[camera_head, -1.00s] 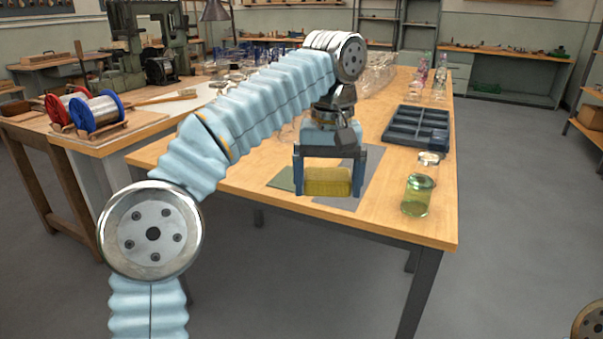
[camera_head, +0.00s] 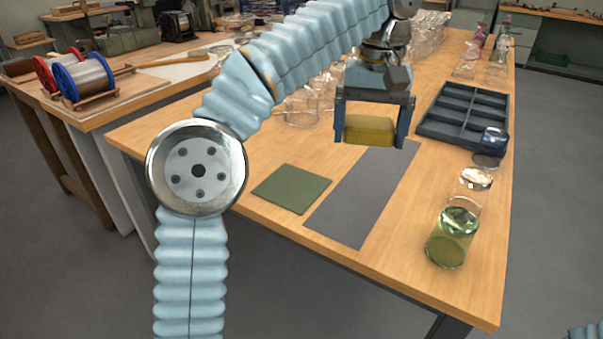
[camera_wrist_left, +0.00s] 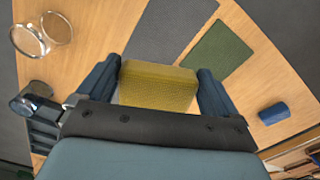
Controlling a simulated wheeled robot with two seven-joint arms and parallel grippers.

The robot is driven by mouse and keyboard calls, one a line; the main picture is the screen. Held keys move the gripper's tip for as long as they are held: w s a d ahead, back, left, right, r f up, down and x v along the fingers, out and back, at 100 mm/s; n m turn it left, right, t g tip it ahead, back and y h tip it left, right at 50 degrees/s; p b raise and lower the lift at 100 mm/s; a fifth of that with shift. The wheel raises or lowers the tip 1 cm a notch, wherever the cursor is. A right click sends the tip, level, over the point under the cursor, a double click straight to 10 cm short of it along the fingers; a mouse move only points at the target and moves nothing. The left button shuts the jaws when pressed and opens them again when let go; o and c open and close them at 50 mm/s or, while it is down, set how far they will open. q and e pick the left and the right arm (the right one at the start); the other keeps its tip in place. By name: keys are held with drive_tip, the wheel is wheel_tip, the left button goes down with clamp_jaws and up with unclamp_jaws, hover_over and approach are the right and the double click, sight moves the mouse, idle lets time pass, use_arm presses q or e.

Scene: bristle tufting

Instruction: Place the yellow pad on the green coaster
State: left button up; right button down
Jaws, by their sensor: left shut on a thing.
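My left gripper (camera_head: 370,142) is shut on the yellow pad (camera_head: 369,130), with one finger at each end of it. The pad appears held above the table, over the far end of the grey mat in the head view; its exact height is hard to tell. The wrist view shows the pad (camera_wrist_left: 157,87) between the fingers. The green coaster (camera_head: 292,188) lies flat and bare on the table, left of the grey mat and nearer than the pad. It also shows in the wrist view (camera_wrist_left: 216,50), beyond the pad. My right gripper is out of view.
The grey mat (camera_head: 350,213) lies beside the coaster. A dark compartment tray (camera_head: 460,117), a green-filled jar (camera_head: 452,238) and clear glassware (camera_head: 300,106) stand around. A blue object (camera_wrist_left: 273,113) lies on the wood in the wrist view.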

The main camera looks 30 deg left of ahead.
use_arm(q)
drive_tip(key=s+a+f, duration=0.2)
drive_tip(key=a+f, duration=0.2)
drive_tip(key=a, duration=0.5)
drive_tip(key=b, duration=0.2)
hover_over(290, 192)
drive_tip(key=d, duration=0.1)
wheel_tip(290, 192, down, 5)
drive_tip(key=shift+w+r, duration=0.15)
drive_tip(key=shift+a+f, duration=0.15)
drive_tip(key=shift+f, duration=0.1)
drive_tip(key=shift+a+f+b, duration=0.15)
drive_tip(key=shift+f+b, duration=0.1)
drive_tip(key=shift+f, duration=0.65)
drive_tip(key=shift+a+f+b, duration=0.15)
drive_tip(key=shift+f+b, duration=0.05)
drive_tip(key=shift+f, duration=0.7)
drive_tip(key=o, duration=0.5)
drive_tip(key=shift+f, duration=0.15)
drive_tip(key=shift+o, duration=0.3)
